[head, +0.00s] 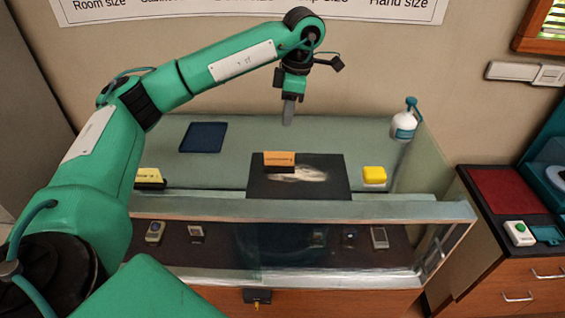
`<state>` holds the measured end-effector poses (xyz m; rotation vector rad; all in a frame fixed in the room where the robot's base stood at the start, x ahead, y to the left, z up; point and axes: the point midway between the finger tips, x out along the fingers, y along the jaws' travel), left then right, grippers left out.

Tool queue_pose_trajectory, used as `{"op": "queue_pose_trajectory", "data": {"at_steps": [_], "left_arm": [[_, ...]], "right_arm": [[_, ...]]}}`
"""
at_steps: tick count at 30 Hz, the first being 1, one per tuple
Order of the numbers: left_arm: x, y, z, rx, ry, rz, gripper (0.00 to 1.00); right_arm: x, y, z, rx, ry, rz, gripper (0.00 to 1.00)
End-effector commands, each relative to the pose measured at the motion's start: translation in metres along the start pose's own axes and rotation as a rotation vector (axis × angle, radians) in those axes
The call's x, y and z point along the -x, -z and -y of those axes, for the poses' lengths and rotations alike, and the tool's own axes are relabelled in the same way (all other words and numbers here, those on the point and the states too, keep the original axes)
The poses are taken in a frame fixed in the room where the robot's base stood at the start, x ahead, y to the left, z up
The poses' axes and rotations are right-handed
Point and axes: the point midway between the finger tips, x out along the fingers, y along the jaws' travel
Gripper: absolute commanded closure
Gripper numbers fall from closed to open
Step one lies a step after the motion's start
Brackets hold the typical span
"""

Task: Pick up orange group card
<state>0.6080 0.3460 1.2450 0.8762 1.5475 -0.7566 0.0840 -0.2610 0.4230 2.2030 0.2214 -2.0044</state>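The orange group card (279,158) stands at the back left part of a black display pad (262,186) on the counter. Dark lettering shows on its lower strip. My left gripper (288,119) points down above the counter, appearing behind the card and apart from it. Its fingers overlap from this angle, so I cannot tell whether they are open, and nothing shows held in them. My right gripper is out of view.
A pale patterned piece lies on the pad. A yellow card (149,176), a dark blue mat (203,137), a yellow block (374,174) and a white-and-teal bottle (404,122) are around it. A glass-fronted case (300,212) with small devices runs along the front.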

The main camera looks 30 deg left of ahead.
Motion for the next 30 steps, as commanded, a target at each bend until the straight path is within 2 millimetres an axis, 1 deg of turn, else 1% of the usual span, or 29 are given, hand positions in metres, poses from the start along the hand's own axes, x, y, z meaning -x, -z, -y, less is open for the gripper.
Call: {"op": "queue_pose_trajectory", "data": {"at_steps": [3,8,18,21,26,30], "left_arm": [[-0.011,0.002,0.0,0.001,0.001,-0.009,0.72],[-0.03,0.002,0.001,0.002,0.003,-0.006,0.72],[-0.07,0.001,0.001,0.0,0.004,-0.006,0.72],[-0.078,0.002,0.001,0.001,0.002,-0.005,0.72],[-0.084,0.001,0.001,0.001,0.001,-0.004,0.72],[-0.091,0.002,0.003,0.001,0.002,-0.006,0.72]], "right_arm": [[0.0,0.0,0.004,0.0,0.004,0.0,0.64],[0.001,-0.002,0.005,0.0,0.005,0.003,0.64],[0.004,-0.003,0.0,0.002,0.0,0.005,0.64],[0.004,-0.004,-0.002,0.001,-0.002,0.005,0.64],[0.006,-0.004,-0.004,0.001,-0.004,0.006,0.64],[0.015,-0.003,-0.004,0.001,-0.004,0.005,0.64]]}}
